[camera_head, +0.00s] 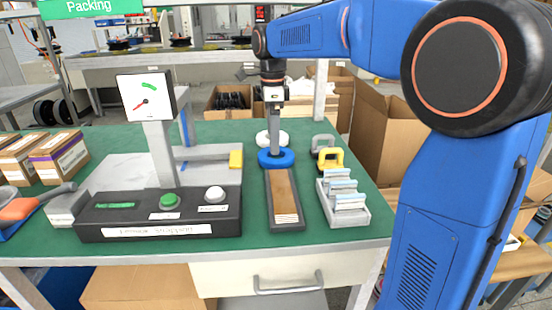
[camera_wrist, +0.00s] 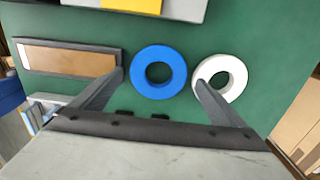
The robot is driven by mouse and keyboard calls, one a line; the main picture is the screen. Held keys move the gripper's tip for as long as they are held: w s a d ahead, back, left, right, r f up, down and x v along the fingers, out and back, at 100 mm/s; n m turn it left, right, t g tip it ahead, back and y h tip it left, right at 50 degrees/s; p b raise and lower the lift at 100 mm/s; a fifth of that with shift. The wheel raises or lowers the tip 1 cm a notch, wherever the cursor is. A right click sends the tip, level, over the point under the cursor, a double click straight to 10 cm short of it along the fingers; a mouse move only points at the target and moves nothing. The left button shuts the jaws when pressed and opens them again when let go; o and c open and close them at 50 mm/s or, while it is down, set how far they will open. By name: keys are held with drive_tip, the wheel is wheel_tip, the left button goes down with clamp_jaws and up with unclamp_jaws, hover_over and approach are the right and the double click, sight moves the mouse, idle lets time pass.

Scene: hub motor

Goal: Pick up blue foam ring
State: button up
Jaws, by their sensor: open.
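The blue foam ring (camera_head: 276,159) lies flat on the green table beneath my gripper (camera_head: 275,150) in the head view. In the wrist view the blue ring (camera_wrist: 158,72) shows whole, with its open centre, between and just beyond the two fingertips of my gripper (camera_wrist: 159,78). My gripper is open and holds nothing. One finger is at the ring's left; the other overlaps the near-left part of a white ring (camera_wrist: 220,79). The wrist view does not make clear how high the fingertips are above the table.
The white ring also shows behind the blue one in the head view (camera_head: 270,137). A brown-topped tray (camera_head: 285,198) lies in front, with yellow (camera_head: 330,158) and grey clamp-like pieces and a grey holder (camera_head: 345,206) to the right. A gauge stand (camera_head: 158,140) is at left.

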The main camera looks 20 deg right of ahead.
drive_tip(key=shift+s+d+f, duration=0.1)
drive_tip(key=shift+d+f, duration=0.15)
drive_tip(key=shift+f, duration=1.1)
drive_tip(key=shift+s+d+f, duration=0.1)
drive_tip(key=shift+d+f, duration=0.1)
drive_tip(key=shift+f, duration=1.15)
drive_tip(key=c, duration=0.8)
drive_tip(key=shift+r, duration=0.25)
